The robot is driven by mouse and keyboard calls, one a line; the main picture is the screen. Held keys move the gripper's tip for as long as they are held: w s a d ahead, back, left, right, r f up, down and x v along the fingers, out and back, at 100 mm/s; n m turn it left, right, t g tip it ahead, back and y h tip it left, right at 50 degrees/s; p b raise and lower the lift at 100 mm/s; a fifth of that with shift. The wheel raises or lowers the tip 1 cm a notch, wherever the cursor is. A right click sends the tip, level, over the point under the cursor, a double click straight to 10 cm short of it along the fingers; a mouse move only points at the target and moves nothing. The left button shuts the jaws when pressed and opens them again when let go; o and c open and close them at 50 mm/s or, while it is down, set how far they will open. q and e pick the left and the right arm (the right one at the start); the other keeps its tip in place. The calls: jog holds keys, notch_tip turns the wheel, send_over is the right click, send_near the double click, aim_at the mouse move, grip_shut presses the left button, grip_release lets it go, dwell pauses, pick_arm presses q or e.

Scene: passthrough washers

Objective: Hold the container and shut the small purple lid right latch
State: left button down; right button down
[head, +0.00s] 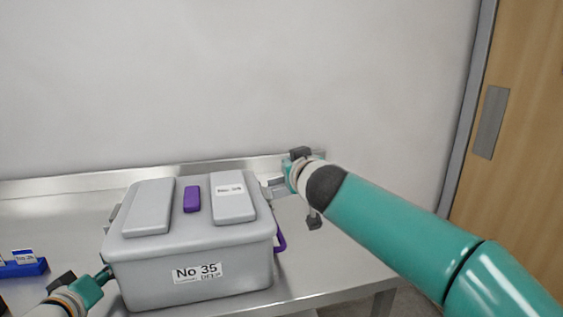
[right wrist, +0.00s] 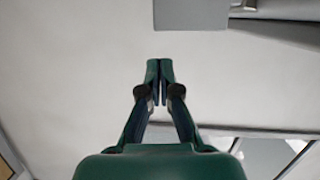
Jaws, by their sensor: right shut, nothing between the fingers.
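The grey container (head: 190,270) stands on the table with its lid on. A small purple lid (head: 192,199) sits on top between two raised grey panels. A grey latch-like piece (head: 275,187) juts out at the container's right side, and I cannot tell its exact position. A purple handle-like part (head: 281,238) is lower on that side. My right gripper (right wrist: 159,72) is shut and empty beside the container's right side; its fingertips are unclear in the head view. The container's edge (right wrist: 190,14) shows at the top of the right wrist view. My left gripper (head: 85,285) is at the container's left front corner, its fingers partly hidden.
A blue holder (head: 24,268) with a labelled item stands on the table at the far left. The metal table (head: 345,266) has bare surface right of the container. A wall is behind, and a wooden door (head: 520,140) is at the far right.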

jog(key=shift+d+f, duration=0.2)
jog(key=shift+f, duration=1.05)
pick_arm(q)
jog(key=shift+f, duration=0.1)
pick_arm(e)
jog(key=shift+w+d+f, duration=0.1)
